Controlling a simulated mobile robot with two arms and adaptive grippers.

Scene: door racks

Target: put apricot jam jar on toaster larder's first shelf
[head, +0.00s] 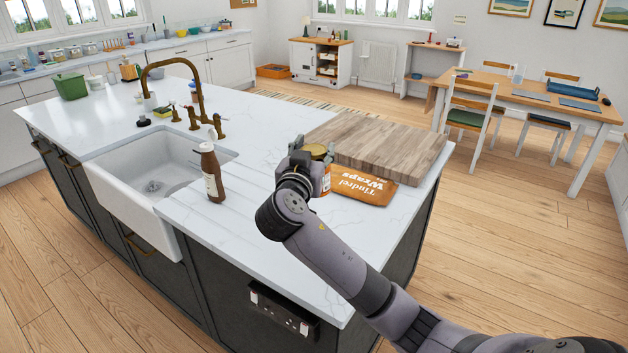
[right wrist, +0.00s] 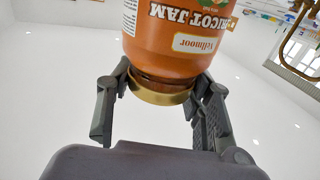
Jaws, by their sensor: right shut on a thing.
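The apricot jam jar (right wrist: 178,38) fills the top of the right wrist view, an orange jar with an "APRICOT JAM" label and a gold lid. My right gripper (right wrist: 162,88) is shut on it near the lid end, one finger on each side. In the head view my right gripper (head: 308,170) is over the island worktop, and the jar (head: 327,176) shows partly behind it, lid up. I cannot tell whether its base touches the worktop. My left gripper is not in view. I cannot make out a toaster larder for certain.
A wooden board (head: 385,143) and a "Tindrel Wraps" packet (head: 362,185) lie beside the jar on the worktop (head: 262,215). A brown bottle (head: 212,173) stands left, by the sink (head: 150,185). A white cabinet (head: 320,62) with shelves stands at the back, beyond open floor.

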